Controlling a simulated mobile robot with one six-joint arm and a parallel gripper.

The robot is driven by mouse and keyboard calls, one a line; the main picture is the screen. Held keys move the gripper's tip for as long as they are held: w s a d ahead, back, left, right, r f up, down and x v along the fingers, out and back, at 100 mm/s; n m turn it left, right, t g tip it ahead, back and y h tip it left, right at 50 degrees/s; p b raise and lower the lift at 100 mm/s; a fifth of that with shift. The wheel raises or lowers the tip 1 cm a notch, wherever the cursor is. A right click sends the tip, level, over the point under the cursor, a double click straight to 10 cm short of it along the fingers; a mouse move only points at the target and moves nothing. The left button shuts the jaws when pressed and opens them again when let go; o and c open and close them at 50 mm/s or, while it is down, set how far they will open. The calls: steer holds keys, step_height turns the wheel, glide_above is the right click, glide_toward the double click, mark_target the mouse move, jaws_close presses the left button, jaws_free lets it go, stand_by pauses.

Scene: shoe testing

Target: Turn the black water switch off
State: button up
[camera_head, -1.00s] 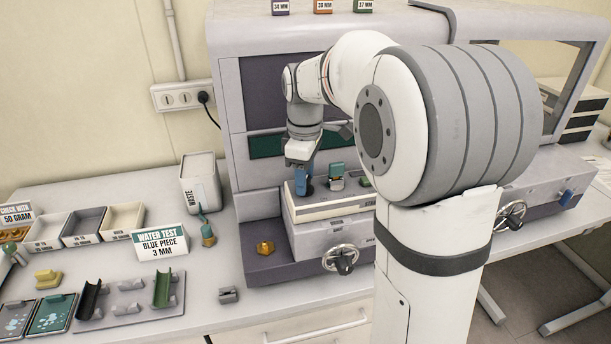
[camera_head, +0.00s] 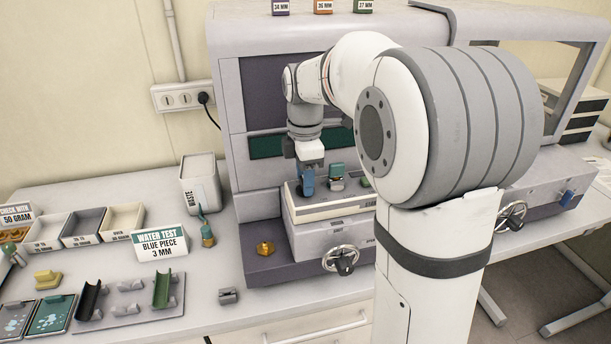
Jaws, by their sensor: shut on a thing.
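My gripper (camera_head: 308,166) is over the top of the white block (camera_head: 325,208) at the front of the grey machine. It points down and is shut on a blue piece (camera_head: 307,181) standing at the block's left end. The fingertips are small and partly hidden, so the exact contact is unclear. A dark part shows low on the blue piece; I cannot tell whether it is the black water switch. A green-topped piece (camera_head: 337,172) stands just right of it, apart from my gripper.
A handwheel with a black knob (camera_head: 344,261) is on the machine's front below. A brass nut (camera_head: 265,248) lies left of the block. A waste bin (camera_head: 201,186), a water test sign (camera_head: 160,243) and trays (camera_head: 82,228) stand at left. My arm hides the machine's middle.

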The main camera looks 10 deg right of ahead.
stand_by(0.3)
steer(key=o, duration=1)
steer(key=shift+r+b, duration=0.35)
steer(key=shift+r, duration=3.6)
